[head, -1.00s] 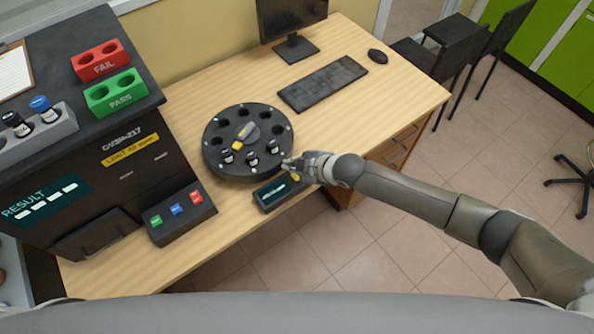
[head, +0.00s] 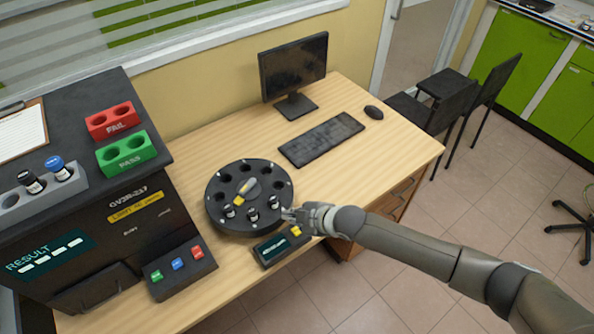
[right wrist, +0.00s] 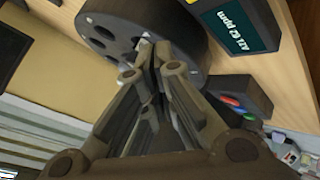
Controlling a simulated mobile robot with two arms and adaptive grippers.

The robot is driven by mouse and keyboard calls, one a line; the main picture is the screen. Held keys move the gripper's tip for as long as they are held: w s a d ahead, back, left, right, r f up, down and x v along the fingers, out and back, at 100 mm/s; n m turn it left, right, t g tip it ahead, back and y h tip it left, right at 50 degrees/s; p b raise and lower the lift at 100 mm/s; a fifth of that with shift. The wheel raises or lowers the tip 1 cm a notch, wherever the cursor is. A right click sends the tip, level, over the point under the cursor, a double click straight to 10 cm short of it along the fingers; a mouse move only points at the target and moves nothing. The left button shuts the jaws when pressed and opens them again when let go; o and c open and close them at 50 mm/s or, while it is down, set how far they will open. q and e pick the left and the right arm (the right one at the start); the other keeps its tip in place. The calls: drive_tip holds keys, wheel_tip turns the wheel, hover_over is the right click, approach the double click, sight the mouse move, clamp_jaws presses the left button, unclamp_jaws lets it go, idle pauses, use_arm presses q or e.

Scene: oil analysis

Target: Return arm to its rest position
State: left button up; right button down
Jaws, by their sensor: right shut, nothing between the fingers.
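My right arm (head: 410,243) reaches in from the right in the head view. Its gripper (head: 290,215) is shut and empty at the right front edge of the round black carousel (head: 215,217), above the small display box (head: 268,254). In the right wrist view the closed fingers (right wrist: 152,58) point at the carousel's side wall (right wrist: 190,55); I cannot tell whether they touch it. The display box (right wrist: 240,22) there reads "A2A 62 ppm". My left gripper is not in view.
The analyser (head: 90,240) stands at the left with a button box (head: 182,270), a red FAIL rack (head: 110,121), a green PASS rack (head: 127,154) and a grey vial rack (head: 42,192). A keyboard (head: 322,139), monitor (head: 293,67) and mouse (head: 373,112) are at the back. Floor is clear in front.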

drive_tip(key=s+a+r+m, duration=0.2)
drive_tip(key=s+r+m, duration=0.25)
drive_tip(key=s, duration=0.55)
drive_tip(key=s+d+r+m+g+h, duration=0.1)
drive_tip(key=s+d+m+h, duration=0.2)
drive_tip(key=s+d+m, duration=0.65)
drive_tip(key=s+d+r+m+g+h, duration=0.1)
drive_tip(key=s+d+m+g+h, duration=0.2)
drive_tip(key=s+d, duration=0.75)
drive_tip(key=s+d+b+x, duration=0.1)
drive_tip(key=d+b+x, duration=0.15)
drive_tip(key=x, duration=1.15)
drive_tip(key=s+d+f+b+x, duration=0.1)
drive_tip(key=s+d+x, duration=0.15)
drive_tip(key=x, duration=1.25)
drive_tip(key=s+d+f+g+b, duration=0.1)
drive_tip(key=s+d+f+b, duration=0.2)
drive_tip(key=s+f, duration=1.3)
wheel_tip(320, 180, down, 4)
drive_tip(key=shift+s+r+n+h, duration=0.2)
drive_tip(key=shift+s+n+h, duration=0.05)
drive_tip(key=shift+n+h, duration=0.15)
